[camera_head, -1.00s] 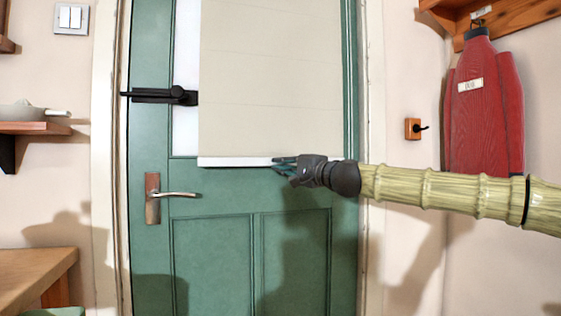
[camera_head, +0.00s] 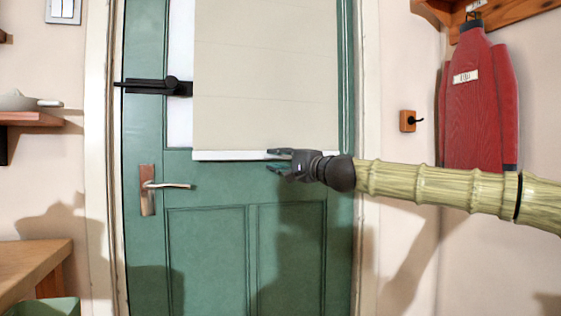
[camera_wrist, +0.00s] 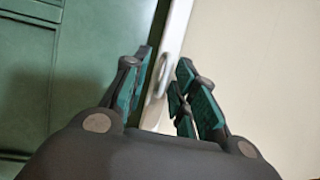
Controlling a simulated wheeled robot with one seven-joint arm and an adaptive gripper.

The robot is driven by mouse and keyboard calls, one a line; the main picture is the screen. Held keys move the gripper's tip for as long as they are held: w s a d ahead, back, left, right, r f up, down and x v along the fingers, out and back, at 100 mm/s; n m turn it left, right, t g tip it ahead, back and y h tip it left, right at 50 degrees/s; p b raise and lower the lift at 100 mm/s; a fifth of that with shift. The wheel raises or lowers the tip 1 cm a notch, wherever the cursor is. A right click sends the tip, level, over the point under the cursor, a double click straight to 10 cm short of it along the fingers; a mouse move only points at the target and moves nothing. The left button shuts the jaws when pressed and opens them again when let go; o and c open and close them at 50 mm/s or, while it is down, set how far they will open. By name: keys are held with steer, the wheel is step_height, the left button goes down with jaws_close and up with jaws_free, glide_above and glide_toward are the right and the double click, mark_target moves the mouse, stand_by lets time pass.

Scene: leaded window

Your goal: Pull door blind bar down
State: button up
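The pale blind (camera_head: 265,80) hangs over the green door's window, with its white bottom bar (camera_head: 225,155) just above the door's lower panels. In the wrist view the bar (camera_wrist: 173,45) runs between my two fingers, with a small oval piece on it (camera_wrist: 161,70). My gripper (camera_head: 275,160) is at the bar's lower edge, right of the bar's middle. Its fingers are spread, one above the other in the head view. In the wrist view my gripper (camera_wrist: 160,85) shows a finger on each side of the bar. Whether either finger touches the bar is unclear.
The green door (camera_head: 215,235) has a lever handle (camera_head: 165,186) at lower left and a black latch (camera_head: 155,87) above it. A wooden table (camera_head: 35,265) stands at lower left. Space below the bar is clear.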

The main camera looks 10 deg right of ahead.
steer(key=v, duration=1.2)
steer(key=shift+f, duration=0.15)
